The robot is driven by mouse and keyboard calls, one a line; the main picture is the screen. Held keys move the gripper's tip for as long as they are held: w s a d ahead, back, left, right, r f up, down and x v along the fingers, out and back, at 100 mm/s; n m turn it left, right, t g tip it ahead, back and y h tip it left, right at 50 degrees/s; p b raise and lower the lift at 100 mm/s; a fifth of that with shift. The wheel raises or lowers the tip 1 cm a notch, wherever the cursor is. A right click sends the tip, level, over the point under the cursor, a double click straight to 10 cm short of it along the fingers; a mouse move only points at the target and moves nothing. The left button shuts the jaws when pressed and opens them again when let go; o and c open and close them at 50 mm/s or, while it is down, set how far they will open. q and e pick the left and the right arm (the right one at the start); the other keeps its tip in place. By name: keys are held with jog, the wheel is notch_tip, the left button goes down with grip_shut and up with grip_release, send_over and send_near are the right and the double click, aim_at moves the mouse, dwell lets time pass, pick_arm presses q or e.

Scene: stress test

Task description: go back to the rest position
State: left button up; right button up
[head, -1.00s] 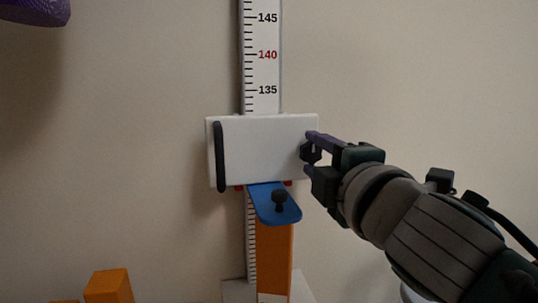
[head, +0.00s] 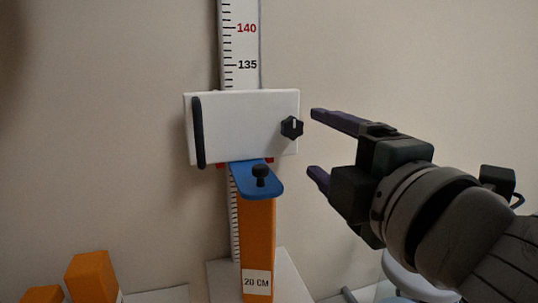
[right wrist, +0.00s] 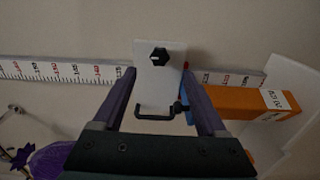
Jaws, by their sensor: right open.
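My right gripper (head: 318,145) is open and empty, just right of the white slider block (head: 245,130) on the wall-mounted height scale (head: 240,45). A black knob (head: 292,127) is on the block's right part, and a black handle (head: 198,132) is on its left. The gripper is apart from the knob. In the right wrist view, the block (right wrist: 158,85) and its knob (right wrist: 159,57) show beyond the spread fingers (right wrist: 167,100). My left gripper is not in view.
A blue paddle (head: 256,180) with a black knob sits under the block, above an orange column (head: 257,240) labelled 20 CM. Orange blocks (head: 92,277) stand at the lower left. A purple object (right wrist: 62,160) shows in the right wrist view. The wall at upper right is clear.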

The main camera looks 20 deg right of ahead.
jog(key=shift+s, duration=1.05)
jog(key=s+d+f+m+g+h, duration=0.1)
jog(key=s+d+f+m+g, duration=0.15)
jog(key=f+m, duration=0.25)
jog(key=s+d+f+m+g+h, duration=0.2)
jog(key=s+f+m+g, duration=0.2)
jog(key=f, duration=0.2)
jog(key=s+a+f+m+g+y, duration=0.1)
jog(key=s+f+m+g, duration=0.3)
jog(key=s, duration=0.4)
jog(key=s+f+m+g+y, duration=0.2)
jog(key=s+f+m+g, duration=0.15)
jog(key=s, duration=0.45)
notch_tip(320, 180, up, 35)
jog(key=p, duration=3.5)
jog(key=shift+w+a, duration=0.15)
jog(key=shift+a, duration=0.1)
jog(key=shift+f, duration=0.1)
